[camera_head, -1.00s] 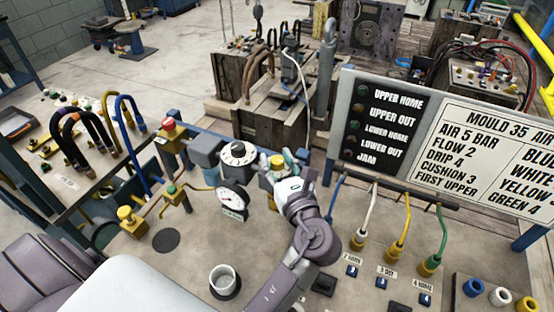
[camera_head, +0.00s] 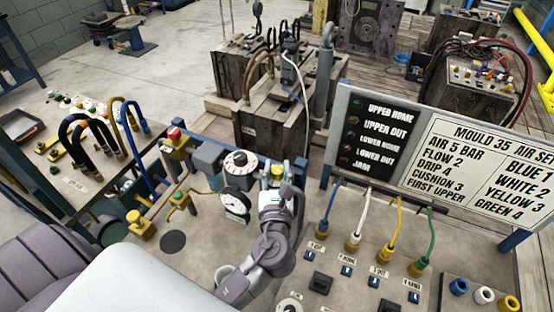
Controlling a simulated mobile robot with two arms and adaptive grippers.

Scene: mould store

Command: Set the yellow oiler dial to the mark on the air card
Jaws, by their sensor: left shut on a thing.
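The yellow oiler dial (camera_head: 277,170) tops a unit on the bench, just right of the white round dial and the gauge. My left gripper (camera_head: 278,181) is at it, shut on it from the near side; the fingers hide much of the dial, so its setting cannot be read. The air card (camera_head: 480,165) is the white half of the sign at right. It reads AIR 5 BAR, FLOW 2, DRIP 4, CUSHION 3, FIRST UPPER, and a colour list. My right gripper is not in view.
A white round dial (camera_head: 240,162) and a pressure gauge (camera_head: 235,203) stand close left of the gripper. A red-topped valve (camera_head: 175,138) is further left. Coloured hoses (camera_head: 396,226) run down to fittings on the right. The grey bench around the dark disc (camera_head: 172,242) is clear.

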